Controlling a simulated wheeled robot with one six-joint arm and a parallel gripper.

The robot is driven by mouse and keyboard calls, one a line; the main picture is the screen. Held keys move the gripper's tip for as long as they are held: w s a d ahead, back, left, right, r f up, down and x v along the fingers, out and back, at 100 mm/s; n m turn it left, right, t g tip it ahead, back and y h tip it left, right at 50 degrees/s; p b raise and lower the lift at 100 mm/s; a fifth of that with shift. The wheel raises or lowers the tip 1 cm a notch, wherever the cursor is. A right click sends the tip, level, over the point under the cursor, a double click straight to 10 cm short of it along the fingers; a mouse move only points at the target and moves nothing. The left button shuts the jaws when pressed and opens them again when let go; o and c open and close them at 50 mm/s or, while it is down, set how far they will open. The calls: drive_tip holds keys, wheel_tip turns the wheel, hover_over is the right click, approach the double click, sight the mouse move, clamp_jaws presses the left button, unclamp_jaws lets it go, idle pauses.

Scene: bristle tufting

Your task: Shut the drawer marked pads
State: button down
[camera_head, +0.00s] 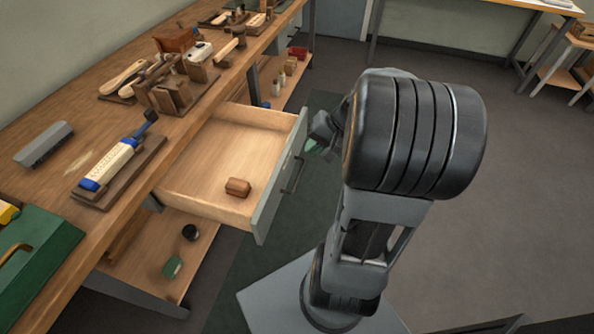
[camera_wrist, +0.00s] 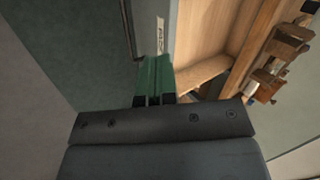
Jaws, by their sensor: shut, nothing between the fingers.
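The drawer (camera_head: 225,150) stands pulled out from under the workbench, its grey-green front (camera_head: 278,185) facing right with a dark bar handle (camera_head: 294,175). A small brown block (camera_head: 237,187) lies inside it. In the wrist view a pale label (camera_wrist: 160,36) shows on the drawer front, its lettering too small to read surely. My gripper (camera_head: 312,146) is at the outer side of the drawer front, near its far end, partly hidden by my arm. Its green fingers (camera_wrist: 154,66) are shut and empty, close to the front by the label. I cannot tell whether they touch it.
The workbench top (camera_head: 150,180) carries a blue-and-cream tool (camera_head: 113,160) on a board, a grey block (camera_head: 44,144), wooden tools and a green case (camera_head: 40,255). A lower shelf (camera_head: 150,245) holds small items. The floor (camera_head: 520,200) to the right is clear.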

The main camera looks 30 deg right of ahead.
sight(290, 159)
drive_tip(key=d+f+m+t+b, duration=0.2)
drive_tip(key=d+f+t+b, duration=0.1)
drive_tip(key=d+f, duration=0.35)
drive_tip(key=shift+m+y, duration=0.3)
drive_tip(key=x, duration=0.3)
drive_tip(key=w+b+x, duration=0.1)
drive_tip(key=x, duration=0.3)
drive_tip(key=r+b+x, duration=0.1)
drive_tip(key=x, duration=0.3)
drive_tip(key=shift+w+r, duration=0.1)
drive_tip(key=shift+w, duration=0.15)
drive_tip(key=shift+w+a, duration=0.45)
drive_tip(key=shift+w, duration=0.1)
drive_tip(key=shift+w, duration=0.1)
